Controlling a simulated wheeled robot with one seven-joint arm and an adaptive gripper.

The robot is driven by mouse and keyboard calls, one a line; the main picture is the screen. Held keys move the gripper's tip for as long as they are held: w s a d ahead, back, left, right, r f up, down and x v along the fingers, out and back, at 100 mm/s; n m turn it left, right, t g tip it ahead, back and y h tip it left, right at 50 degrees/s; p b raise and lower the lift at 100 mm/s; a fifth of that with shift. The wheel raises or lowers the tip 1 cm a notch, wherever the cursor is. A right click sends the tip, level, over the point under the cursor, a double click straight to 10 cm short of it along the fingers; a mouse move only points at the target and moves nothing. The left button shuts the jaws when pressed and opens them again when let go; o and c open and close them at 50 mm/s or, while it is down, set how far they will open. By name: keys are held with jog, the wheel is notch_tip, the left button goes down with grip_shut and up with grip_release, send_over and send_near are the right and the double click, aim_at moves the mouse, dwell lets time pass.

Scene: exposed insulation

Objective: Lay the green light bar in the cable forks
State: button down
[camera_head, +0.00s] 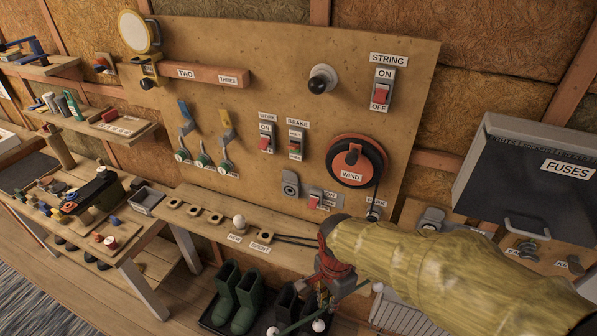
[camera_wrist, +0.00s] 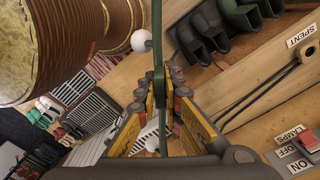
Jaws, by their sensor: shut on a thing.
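The green light bar (camera_wrist: 158,45) is held between the fingers of my gripper (camera_wrist: 160,88) in the wrist view. White round bulbs (camera_wrist: 145,40) sit along it, one near the fingertips' far side and one nearer the palm. In the head view the bar (camera_head: 296,326) shows below my gripper (camera_head: 322,292), low in front of the bench and above the floor, partly hidden by my arm. Two thin dark parallel prongs (camera_head: 296,240) lie at the bench edge right of the SPENT label; they also show in the wrist view (camera_wrist: 262,95). I cannot tell surely whether these are the cable forks.
Green boots (camera_head: 238,298) and dark boots stand under the bench. An egg-like white bulb (camera_head: 239,222) sits on the bench (camera_head: 205,236) by the NEW label. The panel (camera_head: 290,85) behind carries switches and a red WIND reel (camera_head: 356,161). A FUSES box (camera_head: 530,170) juts out at right.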

jog(key=w+d+f+n, duration=0.1)
jog(key=w+n, duration=0.5)
jog(key=w, duration=0.1)
jog(key=w+d+f+n, duration=0.2)
jog(key=w+n, duration=0.4)
jog(key=w, duration=0.1)
jog(key=w+d+f, duration=0.1)
jog(key=d+f, duration=0.1)
jog(key=w+d+f, duration=0.1)
jog(key=d+f, duration=0.2)
jog(key=w+d+f, duration=0.1)
jog(key=d+f, duration=0.1)
jog(key=f, duration=0.1)
jog(key=shift+d, duration=0.3)
jog(key=shift+s+d+f, duration=0.1)
jog(key=shift+d+f, duration=0.15)
jog(key=shift+d, duration=0.1)
